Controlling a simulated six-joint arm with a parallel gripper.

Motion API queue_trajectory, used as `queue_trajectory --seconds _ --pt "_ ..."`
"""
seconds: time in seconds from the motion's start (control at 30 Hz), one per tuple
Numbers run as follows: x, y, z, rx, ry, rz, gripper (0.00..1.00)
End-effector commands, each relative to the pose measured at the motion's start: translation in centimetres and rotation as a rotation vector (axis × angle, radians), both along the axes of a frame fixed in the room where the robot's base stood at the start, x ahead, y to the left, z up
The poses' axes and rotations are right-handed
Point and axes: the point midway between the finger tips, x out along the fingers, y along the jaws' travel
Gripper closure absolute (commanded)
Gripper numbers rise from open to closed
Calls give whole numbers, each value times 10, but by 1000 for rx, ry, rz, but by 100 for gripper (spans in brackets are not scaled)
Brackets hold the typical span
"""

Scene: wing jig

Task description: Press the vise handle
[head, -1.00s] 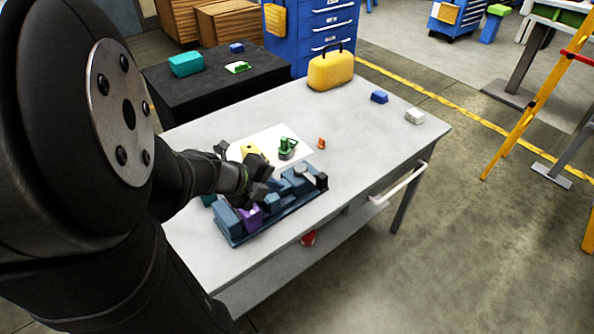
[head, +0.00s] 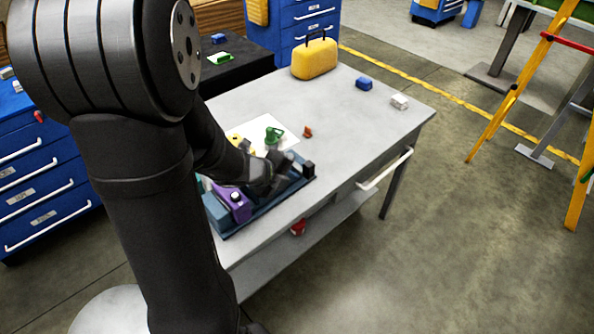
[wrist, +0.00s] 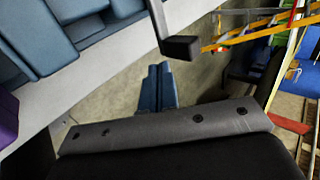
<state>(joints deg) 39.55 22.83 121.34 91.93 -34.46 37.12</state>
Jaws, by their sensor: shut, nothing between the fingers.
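A dark blue vise-like fixture (head: 236,229) lies along the near edge of the grey table, with a purple block (head: 232,202) at its left end and a dark block (head: 308,169) at its right end. I cannot tell which part is the vise handle. My gripper (head: 270,178) is shut and empty, low over the middle of the fixture, hiding part of it. I cannot tell whether it touches. In the wrist view, blue fixture parts (wrist: 40,32) fill the upper left and the purple block (wrist: 6,118) shows at the left edge.
Behind the fixture, a white sheet (head: 252,130) bears a green part (head: 273,136) and a yellow part. A small orange piece (head: 308,131) lies to its right. A yellow case (head: 314,60) and blue block (head: 364,83) stand farther back.

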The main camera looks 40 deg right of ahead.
Motion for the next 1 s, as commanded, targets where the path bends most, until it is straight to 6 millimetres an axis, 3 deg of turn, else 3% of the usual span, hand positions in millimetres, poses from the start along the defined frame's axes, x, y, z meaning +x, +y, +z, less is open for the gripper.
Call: queue_trajectory --seconds 0.23,1.0 --pt "0 -24 1 -1 -1 -1 100" --pt "-5 -35 0 1 0 80 100"
